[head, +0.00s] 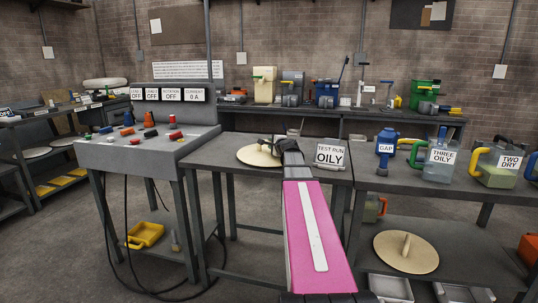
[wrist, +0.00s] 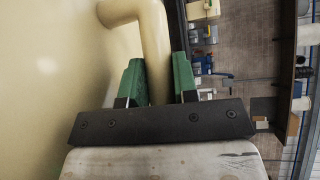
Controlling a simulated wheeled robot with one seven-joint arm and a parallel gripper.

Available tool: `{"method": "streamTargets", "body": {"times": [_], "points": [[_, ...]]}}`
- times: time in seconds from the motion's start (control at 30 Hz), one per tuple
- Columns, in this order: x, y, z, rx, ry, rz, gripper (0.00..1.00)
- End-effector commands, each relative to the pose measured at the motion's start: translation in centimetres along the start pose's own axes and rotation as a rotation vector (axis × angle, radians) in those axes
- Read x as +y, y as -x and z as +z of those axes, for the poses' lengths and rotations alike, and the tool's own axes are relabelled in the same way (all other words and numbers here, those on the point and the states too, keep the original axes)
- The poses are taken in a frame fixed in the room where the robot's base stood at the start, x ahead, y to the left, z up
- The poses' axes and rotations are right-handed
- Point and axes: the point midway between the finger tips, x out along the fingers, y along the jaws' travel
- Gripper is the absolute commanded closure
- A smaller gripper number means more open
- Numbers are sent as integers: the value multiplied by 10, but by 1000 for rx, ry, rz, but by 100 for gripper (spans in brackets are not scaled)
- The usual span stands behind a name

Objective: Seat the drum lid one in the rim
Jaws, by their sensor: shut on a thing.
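A round cream lid (head: 252,157) lies about level at the table with the "TEST RUN OILY" card; whether it touches the tabletop, I cannot tell. In the wrist view the lid (wrist: 50,70) fills the left side, and its bent cream handle (wrist: 150,30) stands between my green fingers. My gripper (wrist: 157,80) is shut on this handle. In the head view my gripper (head: 270,146) is at the lid's right side, partly hidden by my arm. A second cream lid (head: 392,255) with an upright handle is on the lower shelf at right. No drum rim can be made out.
The "TEST RUN OILY" card (head: 330,155) stands close right of my arm. The control desk (head: 150,143) is to the left. Jugs labelled "THREE OILY" (head: 440,160) and "TWO DRY" (head: 497,168) and a blue "GAP" can (head: 386,146) stand on the right bench.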

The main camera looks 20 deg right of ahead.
Motion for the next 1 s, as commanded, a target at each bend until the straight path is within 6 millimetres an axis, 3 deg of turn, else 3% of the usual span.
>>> {"method": "streamTargets", "body": {"times": [1.0], "points": [[-33,4,4,0,-2,-2,100]]}}
